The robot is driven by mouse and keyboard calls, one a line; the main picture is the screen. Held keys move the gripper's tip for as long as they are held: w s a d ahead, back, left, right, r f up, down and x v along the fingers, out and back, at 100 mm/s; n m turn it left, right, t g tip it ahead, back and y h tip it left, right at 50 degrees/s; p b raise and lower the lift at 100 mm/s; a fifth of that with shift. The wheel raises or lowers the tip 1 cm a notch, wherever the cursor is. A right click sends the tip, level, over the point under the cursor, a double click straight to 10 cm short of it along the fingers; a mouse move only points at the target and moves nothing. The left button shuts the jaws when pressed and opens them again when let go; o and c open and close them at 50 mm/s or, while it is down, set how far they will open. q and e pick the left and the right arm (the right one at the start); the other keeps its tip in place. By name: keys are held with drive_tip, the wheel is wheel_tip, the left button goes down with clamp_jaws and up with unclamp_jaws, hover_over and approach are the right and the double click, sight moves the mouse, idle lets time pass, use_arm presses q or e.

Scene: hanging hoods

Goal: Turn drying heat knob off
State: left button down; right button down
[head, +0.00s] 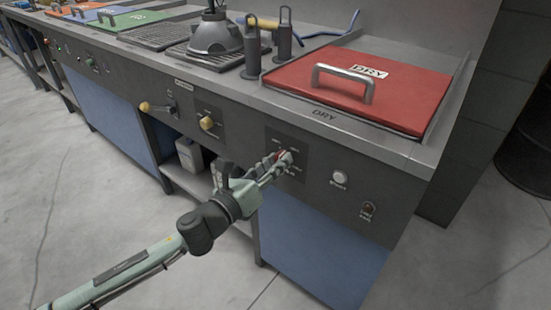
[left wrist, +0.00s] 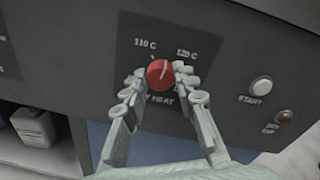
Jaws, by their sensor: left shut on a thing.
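The drying heat knob is a red round knob (left wrist: 159,73) on the dark front panel, with "110 C", "120 C" and "HEAT" lettering around it. In the head view the knob (head: 280,156) is mostly hidden by my left gripper (head: 283,160). In the left wrist view my left gripper (left wrist: 158,80) has one finger on each side of the knob and is shut on it. A pale pointer line on the knob points up and slightly right, between the two temperature marks. My right gripper is not in view.
Right of the knob are a white START button (left wrist: 261,85) and a small red lamp (left wrist: 284,116). Above is a red DRY lid (head: 365,85). A container (head: 190,155) stands on the lower shelf.

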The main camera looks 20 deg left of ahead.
use_arm(q)
drive_tip(key=n+p, duration=0.1)
drive_tip(key=n, duration=0.3)
drive_tip(key=shift+a+r+n+p, duration=0.1)
drive_tip(key=shift+r+n+p, duration=0.05)
drive_tip(key=shift+n+p, duration=0.2)
drive_tip(key=n+p, duration=0.1)
drive_tip(key=n, duration=0.3)
drive_tip(key=shift+a+f+n+h+p, duration=0.15)
drive_tip(key=shift+n+h, duration=0.3)
drive_tip(key=shift+n, duration=3.5)
drive_tip(key=shift+d+f+n+h+p, duration=0.15)
drive_tip(key=shift+n+h, duration=0.3)
drive_tip(key=shift+n, duration=3.45)
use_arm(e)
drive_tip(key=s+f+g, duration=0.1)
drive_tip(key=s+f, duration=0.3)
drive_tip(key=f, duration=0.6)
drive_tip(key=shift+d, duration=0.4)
use_arm(q)
drive_tip(key=shift+a, duration=0.1)
drive_tip(key=c, duration=1.2)
unclamp_jaws()
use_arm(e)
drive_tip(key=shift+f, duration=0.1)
